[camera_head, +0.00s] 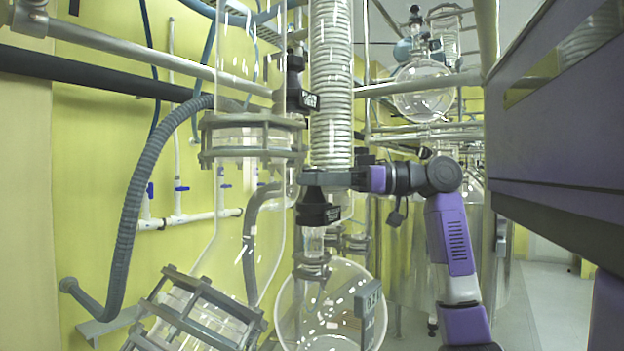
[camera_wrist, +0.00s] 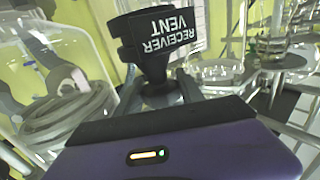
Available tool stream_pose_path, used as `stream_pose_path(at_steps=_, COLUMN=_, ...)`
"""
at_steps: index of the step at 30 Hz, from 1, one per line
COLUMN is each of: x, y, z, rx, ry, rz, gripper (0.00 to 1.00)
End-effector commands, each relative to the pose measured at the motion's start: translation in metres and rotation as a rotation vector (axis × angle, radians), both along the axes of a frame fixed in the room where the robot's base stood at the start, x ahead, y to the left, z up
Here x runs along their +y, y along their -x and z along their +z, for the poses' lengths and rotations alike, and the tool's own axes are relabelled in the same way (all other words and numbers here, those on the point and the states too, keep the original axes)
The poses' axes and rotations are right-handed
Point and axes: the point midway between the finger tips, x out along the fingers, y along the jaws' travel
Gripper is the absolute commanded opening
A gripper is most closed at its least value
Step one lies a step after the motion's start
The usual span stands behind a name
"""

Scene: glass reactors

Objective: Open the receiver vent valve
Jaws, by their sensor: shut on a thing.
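In the head view my gripper (camera_head: 318,179) reaches in from the right, level, at the foot of the coiled glass column. The black valve handle (camera_head: 317,209) shows just below the fingers there. The inside of the valve is hidden.
A coiled glass condenser (camera_head: 331,80) rises above the gripper, and a round glass flask (camera_head: 328,305) hangs below. Another black labelled valve (camera_head: 295,92) is higher up. A grey corrugated hose (camera_head: 133,190) is at left. A purple-grey panel (camera_head: 560,110) fills the upper right.

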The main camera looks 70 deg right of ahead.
Motion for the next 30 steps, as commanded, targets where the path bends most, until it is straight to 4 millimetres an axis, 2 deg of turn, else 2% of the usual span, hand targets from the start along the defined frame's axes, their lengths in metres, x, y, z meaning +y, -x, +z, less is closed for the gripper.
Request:
stream_pose_path(at_steps=2, x=-0.0004, y=0.0006, z=-0.0003, rx=0.001, ry=-0.001, rz=-0.001, gripper=0.04)
stream_pose_path(at_steps=3, x=-0.0004, y=0.0006, z=-0.0003, rx=0.001, ry=-0.001, rz=-0.002, gripper=0.49)
stream_pose_path(at_steps=4, x=-0.0004, y=0.0005, z=-0.0003, rx=0.001, ry=-0.001, rz=-0.002, gripper=0.53)
stream_pose_path(at_steps=20, x=-0.0006, y=0.0006, z=-0.0012, rx=0.001, ry=0.0, rz=-0.036, gripper=0.53)
stream_pose_path(at_steps=30, x=-0.0004, y=0.0013, z=-0.0031, rx=0.003, ry=0.01, rz=-0.324, gripper=0.53)
